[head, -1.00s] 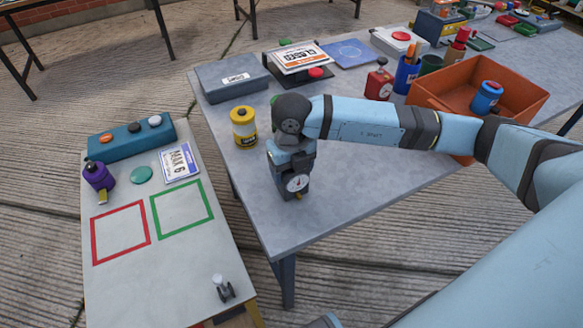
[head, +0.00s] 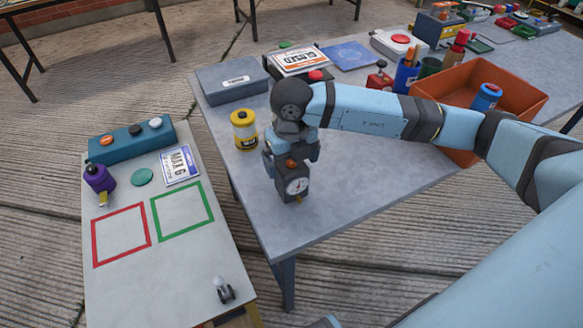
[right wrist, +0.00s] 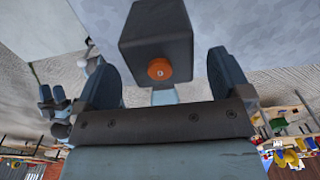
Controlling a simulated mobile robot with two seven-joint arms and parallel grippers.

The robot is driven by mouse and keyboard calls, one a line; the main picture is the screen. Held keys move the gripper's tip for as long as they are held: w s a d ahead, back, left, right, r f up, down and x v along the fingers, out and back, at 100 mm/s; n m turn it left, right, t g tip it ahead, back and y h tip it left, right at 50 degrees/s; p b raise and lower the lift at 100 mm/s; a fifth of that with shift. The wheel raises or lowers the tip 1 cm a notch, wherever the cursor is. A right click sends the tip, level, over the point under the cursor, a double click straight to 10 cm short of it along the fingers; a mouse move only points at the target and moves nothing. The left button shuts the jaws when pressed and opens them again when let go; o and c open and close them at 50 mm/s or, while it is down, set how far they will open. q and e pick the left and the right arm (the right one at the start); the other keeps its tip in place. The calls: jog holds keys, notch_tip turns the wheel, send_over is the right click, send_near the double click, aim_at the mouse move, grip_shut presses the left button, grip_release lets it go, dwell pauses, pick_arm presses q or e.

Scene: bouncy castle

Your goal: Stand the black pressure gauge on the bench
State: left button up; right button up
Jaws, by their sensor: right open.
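The black pressure gauge (head: 294,186), a dark box with a white dial and an orange knob on top, stands upright on the grey bench (head: 345,205) near its front left corner. My right gripper (head: 291,158) is open just above and behind it. In the right wrist view the gauge's dark body (right wrist: 157,35) and orange knob show between the two spread fingers (right wrist: 160,60), with gaps on both sides. A small blue, finger-like part at the left of the wrist view may be my left gripper; its jaws are unclear.
A yellow canister (head: 244,129) stands close left of my right gripper. A grey case (head: 232,80) and a sign stand (head: 300,62) lie behind. The bench right of the gauge is clear.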

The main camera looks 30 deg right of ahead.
notch_tip(320, 180, up, 8)
jog(key=shift+r, duration=0.15)
dwell(0.6)
